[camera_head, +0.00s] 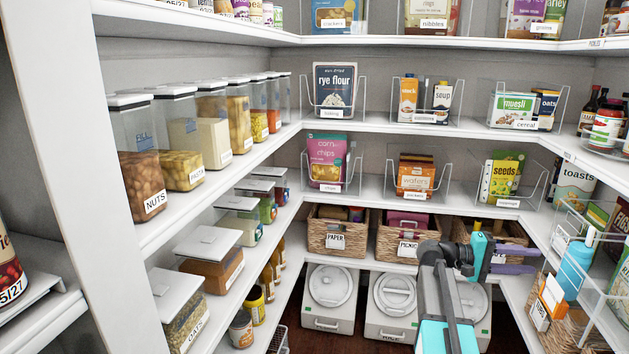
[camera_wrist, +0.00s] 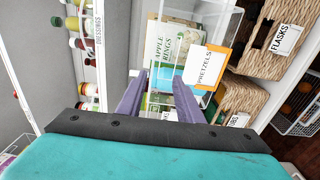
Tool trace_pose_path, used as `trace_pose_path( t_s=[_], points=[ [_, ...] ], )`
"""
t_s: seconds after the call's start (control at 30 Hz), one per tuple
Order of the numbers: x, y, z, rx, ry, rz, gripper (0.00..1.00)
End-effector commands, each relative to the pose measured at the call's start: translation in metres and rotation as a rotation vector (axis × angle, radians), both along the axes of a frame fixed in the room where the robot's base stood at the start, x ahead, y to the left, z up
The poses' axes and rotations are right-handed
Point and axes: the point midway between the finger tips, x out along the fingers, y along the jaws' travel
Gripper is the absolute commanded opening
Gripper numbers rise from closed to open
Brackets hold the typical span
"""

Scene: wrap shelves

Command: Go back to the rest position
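My gripper (camera_head: 535,260) reaches to the right in the head view, in front of the lower right shelf corner. Its two purple fingers are apart, with nothing seen held between them. An apple rings pack (camera_wrist: 172,42) stands in that bin. I cannot tell whether the fingertips touch the bin or its contents.
Wicker baskets (camera_head: 335,232) and white lidded bins (camera_head: 330,297) fill the lower back shelves. Clear jars (camera_head: 140,160) line the left shelves. The floor between the shelves shows little free room.

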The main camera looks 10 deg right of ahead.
Motion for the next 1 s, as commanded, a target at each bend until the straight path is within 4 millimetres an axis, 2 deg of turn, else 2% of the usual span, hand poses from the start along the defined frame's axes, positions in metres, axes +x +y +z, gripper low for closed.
trace_pose_path(
  t_s=[0.1,0.27,0.5,0.77,1.0],
  points=[
    [0.014,0.016,-0.025,0.015,0.037,0.030,0.33],
    [0.027,0.040,-0.069,0.044,0.097,0.071,0.33],
    [0.030,0.080,-0.151,0.146,0.172,0.126,0.33],
    [0.017,0.126,-0.247,0.300,0.239,0.177,0.33],
    [-0.013,0.173,-0.335,0.468,0.292,0.207,0.33]
  ],
)
